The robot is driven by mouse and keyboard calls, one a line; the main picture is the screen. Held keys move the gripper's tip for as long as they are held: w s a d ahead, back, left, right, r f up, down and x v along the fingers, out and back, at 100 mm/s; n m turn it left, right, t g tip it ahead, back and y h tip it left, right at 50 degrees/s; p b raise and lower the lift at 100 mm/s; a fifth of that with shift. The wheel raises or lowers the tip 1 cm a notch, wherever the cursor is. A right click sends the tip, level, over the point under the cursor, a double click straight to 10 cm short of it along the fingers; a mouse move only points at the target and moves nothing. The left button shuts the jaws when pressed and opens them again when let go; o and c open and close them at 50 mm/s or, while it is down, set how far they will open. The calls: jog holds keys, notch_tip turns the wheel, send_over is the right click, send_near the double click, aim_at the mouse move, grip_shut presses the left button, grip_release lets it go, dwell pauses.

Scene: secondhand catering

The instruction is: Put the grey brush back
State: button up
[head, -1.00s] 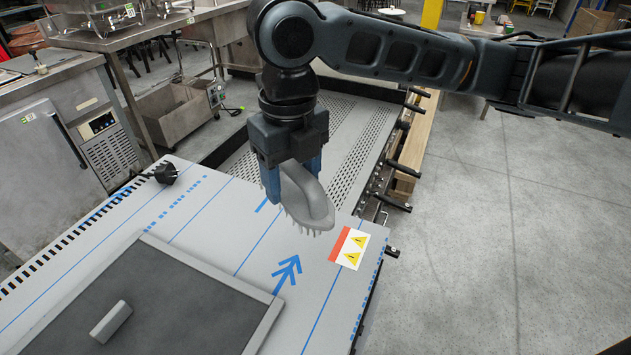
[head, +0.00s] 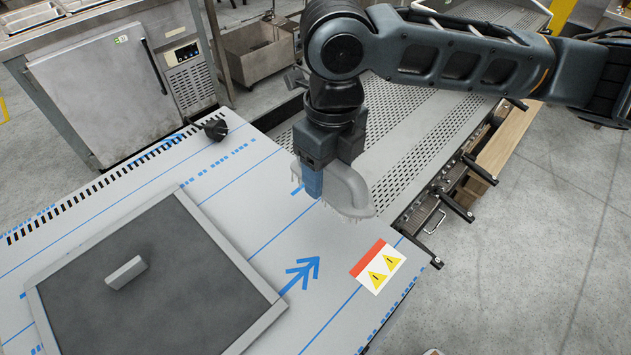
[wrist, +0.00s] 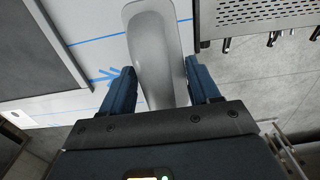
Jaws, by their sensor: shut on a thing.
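The grey brush (head: 350,190) has a looped handle and bristles pointing down. My gripper (head: 322,182) is shut on it and holds it over the light grey worktop (head: 235,215), near the edge by the perforated metal surface. In the wrist view the brush (wrist: 152,50) sits between the two blue fingers of my gripper (wrist: 160,88). In the head view the fingers and arm hide part of the brush. I cannot tell whether the bristles touch the worktop.
A dark framed panel (head: 150,285) with a small grey block (head: 126,272) lies at the front left. A black knob (head: 215,129) stands at the worktop's back edge. A warning label (head: 378,266) and blue arrows mark the right side. Perforated metal (head: 425,120) lies beyond.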

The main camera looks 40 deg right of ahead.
jog(key=shift+w+a+f, duration=0.7)
jog(key=shift+w+f, duration=0.05)
jog(key=shift+w, duration=0.25)
jog(key=shift+f+p, duration=0.4)
jog(key=shift+f, duration=1.55)
jog(key=shift+f, duration=0.1)
jog(key=shift+f, duration=0.15)
jog(key=o, duration=1)
notch_tip(320, 180, up, 12)
jog(key=shift+r+b, duration=0.25)
jog(key=shift+b, duration=0.05)
jog(key=shift+a, duration=0.1)
